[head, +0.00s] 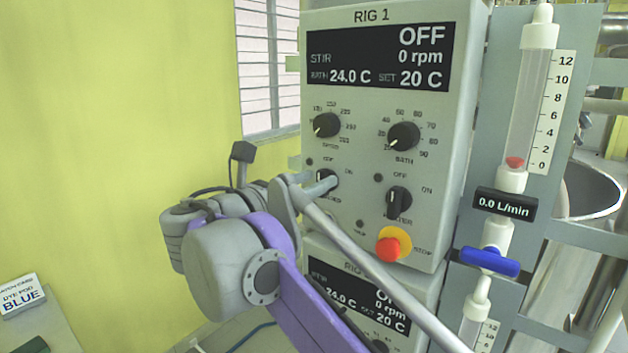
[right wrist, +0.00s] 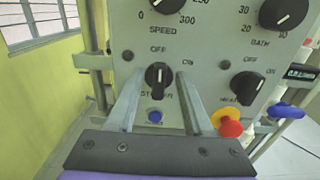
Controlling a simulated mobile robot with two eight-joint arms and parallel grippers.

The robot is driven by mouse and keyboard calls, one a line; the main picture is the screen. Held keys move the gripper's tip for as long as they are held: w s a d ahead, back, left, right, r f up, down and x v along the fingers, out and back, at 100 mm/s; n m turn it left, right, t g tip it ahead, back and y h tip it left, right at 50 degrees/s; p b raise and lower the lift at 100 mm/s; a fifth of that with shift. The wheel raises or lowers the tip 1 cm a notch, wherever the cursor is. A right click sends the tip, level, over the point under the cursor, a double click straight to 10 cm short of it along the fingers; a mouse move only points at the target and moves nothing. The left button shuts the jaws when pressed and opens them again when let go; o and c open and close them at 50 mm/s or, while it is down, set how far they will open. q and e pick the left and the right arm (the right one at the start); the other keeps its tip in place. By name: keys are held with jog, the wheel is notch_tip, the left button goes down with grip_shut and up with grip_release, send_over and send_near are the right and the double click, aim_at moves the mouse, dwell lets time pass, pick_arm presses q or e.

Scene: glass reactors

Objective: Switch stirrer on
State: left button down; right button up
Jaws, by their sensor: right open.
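The RIG 1 control box (head: 385,150) shows OFF, 0 rpm on its display (head: 380,57). The black stirrer switch (right wrist: 159,77) sits below the speed knob, with OFF above it and ON to its upper right. Its white pointer looks near upright, toward OFF. In the head view the switch (head: 328,177) is partly covered by my right gripper (head: 303,188). My right gripper is open, its fingers (right wrist: 155,62) on either side of the switch in the right wrist view. I cannot tell whether they touch it. My left gripper is not in view.
The heater switch (right wrist: 246,87) and red stop button (right wrist: 231,128) lie right of the stirrer switch. The speed knob (head: 326,125) and bath knob (head: 404,136) are above. A second rig box (head: 350,295) stands below, and a flowmeter (head: 528,100) is at right.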

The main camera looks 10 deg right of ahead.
jog(key=shift+w+d, duration=0.2)
jog(key=shift+d, duration=0.05)
grip_shut()
